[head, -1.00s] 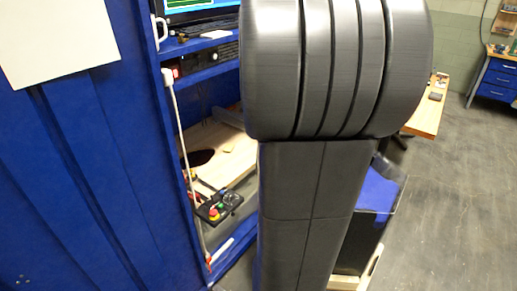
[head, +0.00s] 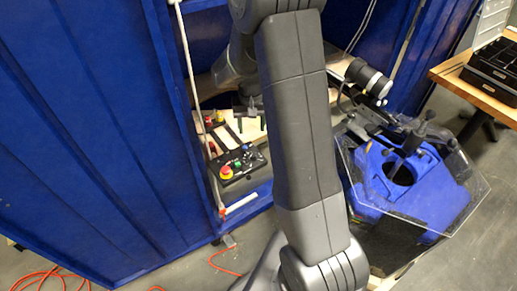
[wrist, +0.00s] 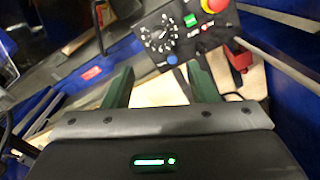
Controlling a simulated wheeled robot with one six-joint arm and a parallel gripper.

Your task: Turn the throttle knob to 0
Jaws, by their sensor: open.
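The throttle knob (wrist: 161,39) is a dark dial ringed by white scale marks on a black control panel (wrist: 148,22), seen in the wrist view; its exact setting is too small to read. In the head view the control box (head: 240,178) sits in the blue bay, and the knob cannot be made out clearly. My gripper (wrist: 161,84) has two green fingers spread apart with nothing between them. The knob lies beyond the fingertips, between them in the picture and apart from them. In the head view my gripper (head: 251,122) hangs just behind the box.
A red emergency stop (wrist: 214,4), a green switch (wrist: 190,20) and a blue button (wrist: 171,60) sit close to the knob. A white pole (head: 196,110) stands at the bay's left. A blue thruster rig (head: 415,190) is at the right.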

